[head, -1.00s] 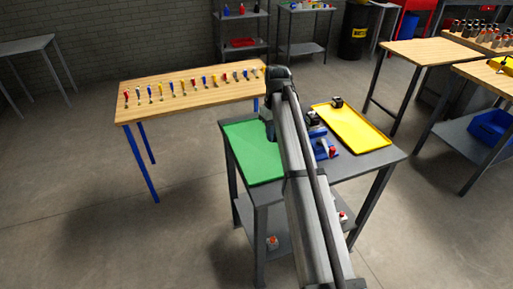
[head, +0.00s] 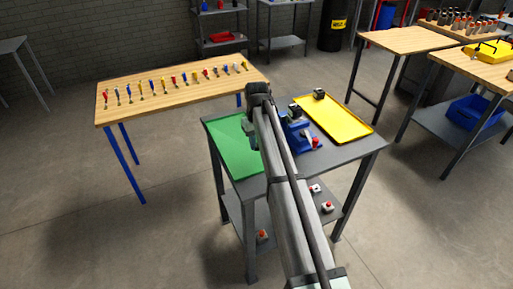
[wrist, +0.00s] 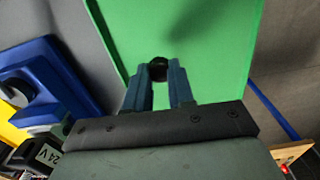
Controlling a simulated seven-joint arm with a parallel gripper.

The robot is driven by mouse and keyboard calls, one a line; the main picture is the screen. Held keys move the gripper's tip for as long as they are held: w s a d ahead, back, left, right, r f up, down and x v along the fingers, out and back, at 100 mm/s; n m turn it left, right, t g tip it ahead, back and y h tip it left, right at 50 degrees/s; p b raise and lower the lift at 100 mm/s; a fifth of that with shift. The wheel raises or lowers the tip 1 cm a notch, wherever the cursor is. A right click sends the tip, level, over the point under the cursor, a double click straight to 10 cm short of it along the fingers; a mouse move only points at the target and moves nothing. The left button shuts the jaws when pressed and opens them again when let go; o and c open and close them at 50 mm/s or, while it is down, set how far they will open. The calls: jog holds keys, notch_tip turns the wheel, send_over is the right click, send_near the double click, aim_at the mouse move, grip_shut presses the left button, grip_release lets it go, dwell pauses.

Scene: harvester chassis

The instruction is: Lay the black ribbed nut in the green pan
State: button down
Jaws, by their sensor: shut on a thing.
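The green pan (head: 229,158) lies flat on the left part of the grey workbench, and it fills the middle of the wrist view (wrist: 205,40). My gripper (wrist: 158,72) is over the green pan in the wrist view, with its two blue-grey fingers shut on a small black nut (wrist: 158,66) at the tips. The nut's ribs are too small to make out, and how high it is above the pan I cannot tell. In the head view my gripper (head: 250,135) is at the pan's right side, and my arm hides the nut.
A blue vise-like fixture (head: 296,133) stands right of my arm on the grey bench (head: 340,157). A yellow tray (head: 335,120) with a dark part (head: 319,94) lies beyond it. A wooden table (head: 180,90) with a row of coloured tools stands behind.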

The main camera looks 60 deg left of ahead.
aim_at(257, 154)
jog(key=shift+f, duration=1.4)
jog(key=shift+f, duration=0.1)
jog(key=c, duration=1)
grip_release()
jog(key=shift+o, duration=0.2)
notch_tip(257, 154, up, 12)
